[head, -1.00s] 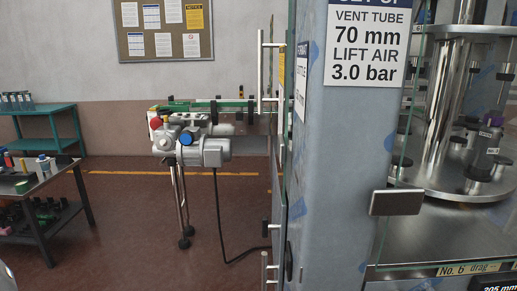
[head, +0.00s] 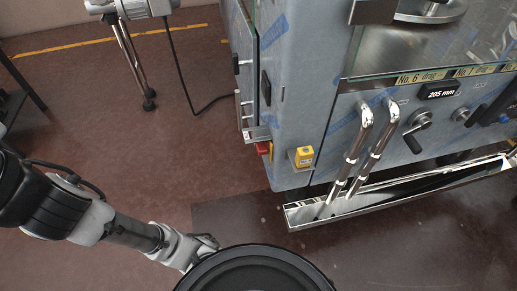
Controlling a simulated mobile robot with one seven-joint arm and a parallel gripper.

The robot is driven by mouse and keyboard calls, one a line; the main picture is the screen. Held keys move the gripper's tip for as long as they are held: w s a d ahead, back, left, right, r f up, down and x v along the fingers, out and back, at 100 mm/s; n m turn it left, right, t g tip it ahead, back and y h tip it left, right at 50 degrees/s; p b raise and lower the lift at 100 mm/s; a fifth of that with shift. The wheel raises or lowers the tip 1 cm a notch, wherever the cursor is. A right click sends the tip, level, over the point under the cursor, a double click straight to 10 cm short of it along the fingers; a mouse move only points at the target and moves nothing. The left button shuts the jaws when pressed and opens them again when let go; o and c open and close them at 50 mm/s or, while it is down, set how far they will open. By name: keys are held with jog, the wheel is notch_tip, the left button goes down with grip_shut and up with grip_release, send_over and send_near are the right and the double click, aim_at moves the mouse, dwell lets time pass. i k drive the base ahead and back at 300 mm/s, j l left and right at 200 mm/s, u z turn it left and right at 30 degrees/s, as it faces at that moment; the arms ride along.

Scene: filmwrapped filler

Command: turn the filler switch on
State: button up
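The filler is a blue-grey cabinet (head: 300,90) with blue tape patches, at the centre and right of the head view. I cannot tell for certain which fitting is its switch. A small yellow box (head: 304,155) sits on a ledge at the cabinet's lower front corner. A red and yellow fitting (head: 263,148) is low on its left side, and a dark handle-like part (head: 266,88) is above that. My gripper (head: 208,242) is at the lower centre, over the floor and apart from the cabinet. Its fingers are too small and partly hidden to read.
Bent steel pipes (head: 352,150) rise from a steel trough (head: 400,190) along the cabinet's front. A crank (head: 418,128) and a 205 mm display (head: 440,90) are at the right. A conveyor stand (head: 132,60) and cable are behind left. The red-brown floor between is clear.

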aim_at(263, 148)
jog(key=j+z, duration=0.15)
jog(key=i+j+z, duration=0.1)
jog(key=j+z, duration=0.25)
jog(key=j, duration=0.35)
jog(key=j+z, duration=0.35)
jog(key=j, duration=0.35)
